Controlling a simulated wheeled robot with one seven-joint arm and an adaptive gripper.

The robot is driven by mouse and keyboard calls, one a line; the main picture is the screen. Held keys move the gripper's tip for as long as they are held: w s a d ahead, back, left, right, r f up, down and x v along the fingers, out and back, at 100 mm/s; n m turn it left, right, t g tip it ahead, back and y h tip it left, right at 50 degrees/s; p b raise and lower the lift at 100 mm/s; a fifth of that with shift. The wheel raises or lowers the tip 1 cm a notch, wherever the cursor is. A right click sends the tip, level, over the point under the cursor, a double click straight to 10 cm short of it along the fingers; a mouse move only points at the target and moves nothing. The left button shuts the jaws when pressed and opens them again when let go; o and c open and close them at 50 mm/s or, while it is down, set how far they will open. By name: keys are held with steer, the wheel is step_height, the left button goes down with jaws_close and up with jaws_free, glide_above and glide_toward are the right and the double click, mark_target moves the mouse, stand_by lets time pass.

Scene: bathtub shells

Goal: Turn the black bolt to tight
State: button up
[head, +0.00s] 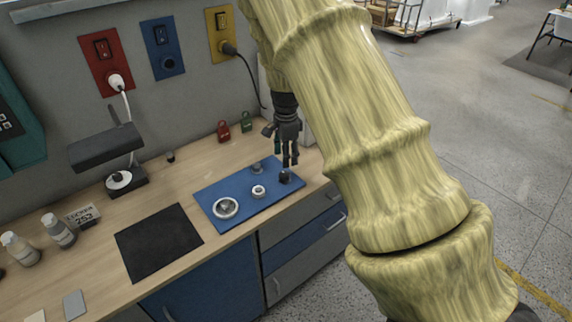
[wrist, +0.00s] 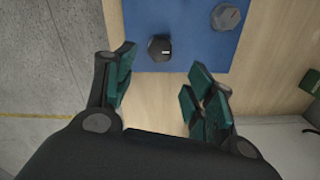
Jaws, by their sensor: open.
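The black bolt (head: 285,177) stands near the right end of the blue board (head: 213,189) on the workbench. In the wrist view the black bolt (wrist: 160,47) has a dark faceted head with a small light mark on its side. My gripper (head: 289,160) hangs just above and near the bolt in the head view. In the wrist view my gripper (wrist: 161,88) has its green-padded fingers spread wide and empty, with the bolt beyond the gap between them. The bolt's shaft is hidden.
A grey knob (wrist: 225,17) is close to the bolt. A white round fitting (head: 258,191) and a silver ringed dial (head: 225,208) share the board. Red (head: 223,131) and green (head: 246,122) padlock-like items stand behind. A black mat (head: 158,243) lies left.

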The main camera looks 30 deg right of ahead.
step_height(320, 180, up, 4)
steer(key=shift+r, duration=0.25)
steer(key=shift+f, duration=0.1)
stand_by(0.5)
